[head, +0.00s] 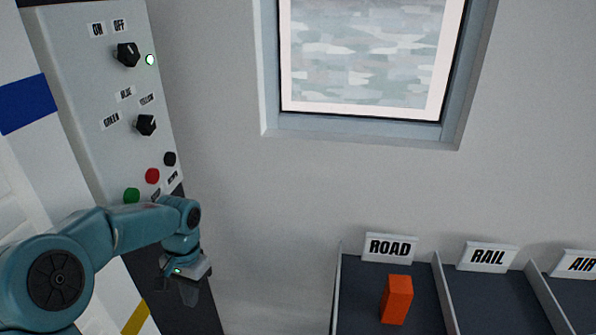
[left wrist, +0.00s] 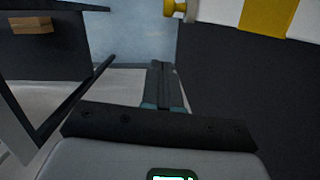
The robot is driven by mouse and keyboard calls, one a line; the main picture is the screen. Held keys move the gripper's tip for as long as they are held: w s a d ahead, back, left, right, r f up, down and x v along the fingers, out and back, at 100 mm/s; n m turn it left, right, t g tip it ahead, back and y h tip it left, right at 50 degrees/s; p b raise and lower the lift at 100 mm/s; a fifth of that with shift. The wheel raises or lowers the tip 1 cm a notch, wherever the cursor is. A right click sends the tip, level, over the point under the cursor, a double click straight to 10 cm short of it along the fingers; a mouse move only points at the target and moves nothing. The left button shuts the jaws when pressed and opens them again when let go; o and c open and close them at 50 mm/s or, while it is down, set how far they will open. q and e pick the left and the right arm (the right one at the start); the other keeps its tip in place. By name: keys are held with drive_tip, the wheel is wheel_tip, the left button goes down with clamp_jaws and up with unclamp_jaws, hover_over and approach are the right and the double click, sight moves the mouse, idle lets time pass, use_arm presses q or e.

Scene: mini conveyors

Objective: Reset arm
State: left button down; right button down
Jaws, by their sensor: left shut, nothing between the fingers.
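My left arm comes in from the left in the head view and bends downward. Its gripper (head: 183,285) hangs below the control panel (head: 135,90), apart from it, and looks small and dark there. In the left wrist view the gripper's fingers (left wrist: 163,85) lie together, shut, with nothing between them. My right gripper shows in neither view.
The panel carries two black knobs, a lit lamp (head: 150,60) and red (head: 152,176), green (head: 132,195) and black buttons. An orange block (head: 397,299) stands in the ROAD bay, beside bays marked RAIL (head: 487,257) and AIR. A window (head: 365,60) is above.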

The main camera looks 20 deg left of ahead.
use_arm(q)
drive_tip(key=d+f+h, duration=0.2)
drive_tip(key=d+f, duration=0.7)
drive_tip(key=f, duration=0.2)
drive_tip(key=s+d+f+n+t+h, duration=0.2)
drive_tip(key=s+d+f, duration=1.1)
drive_tip(key=s+d, duration=0.1)
drive_tip(key=shift+s+d, duration=0.3)
drive_tip(key=shift+s, duration=0.6)
